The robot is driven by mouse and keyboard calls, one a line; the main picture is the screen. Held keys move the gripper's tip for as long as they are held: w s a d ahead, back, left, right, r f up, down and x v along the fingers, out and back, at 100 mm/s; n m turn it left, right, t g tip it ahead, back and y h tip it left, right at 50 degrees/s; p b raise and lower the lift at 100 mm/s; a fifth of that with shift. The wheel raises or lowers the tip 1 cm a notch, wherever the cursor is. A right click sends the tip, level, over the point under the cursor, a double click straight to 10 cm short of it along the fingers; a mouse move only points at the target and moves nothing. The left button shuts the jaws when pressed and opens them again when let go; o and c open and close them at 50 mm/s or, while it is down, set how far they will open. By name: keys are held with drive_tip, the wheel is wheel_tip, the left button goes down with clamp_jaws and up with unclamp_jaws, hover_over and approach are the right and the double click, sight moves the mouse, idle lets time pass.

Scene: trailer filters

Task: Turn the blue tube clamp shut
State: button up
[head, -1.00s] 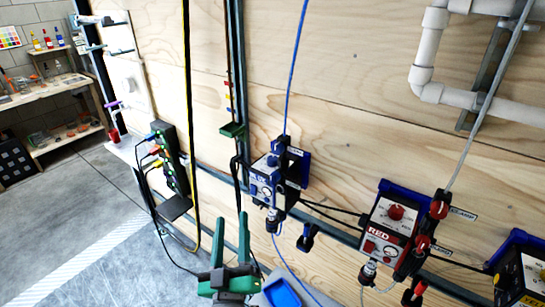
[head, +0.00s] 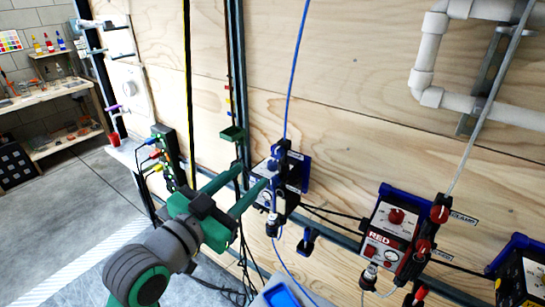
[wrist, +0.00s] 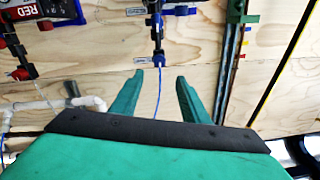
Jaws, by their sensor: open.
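The blue tube clamp (head: 282,147) sits on the thin blue tube (head: 293,75), at the top of the blue-marked box (head: 265,188) on the wooden wall. Whether its handle is turned open or shut is too small to tell. My gripper (head: 253,176) is green and open, its two fingers pointing at the wall just left of and below the clamp in the head view. In the wrist view, the open fingertips (wrist: 160,75) stand either side of the blue tube, and the clamp (wrist: 158,58) shows beyond them. Nothing is held, and I see no contact.
A red-marked box (head: 390,230) with a red clamp (head: 440,208) and clear tube stands to the right, with a yellow-marked box (head: 522,275) beyond. White pipes (head: 430,60) run at upper right. A green holder (head: 232,133) and cables are close to my gripper's left.

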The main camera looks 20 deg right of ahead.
sight(276, 154)
drive_tip(key=x, duration=1.1)
drive_tip(key=shift+s+f, duration=0.1)
drive_tip(key=shift+f, duration=0.1)
clamp_jaws()
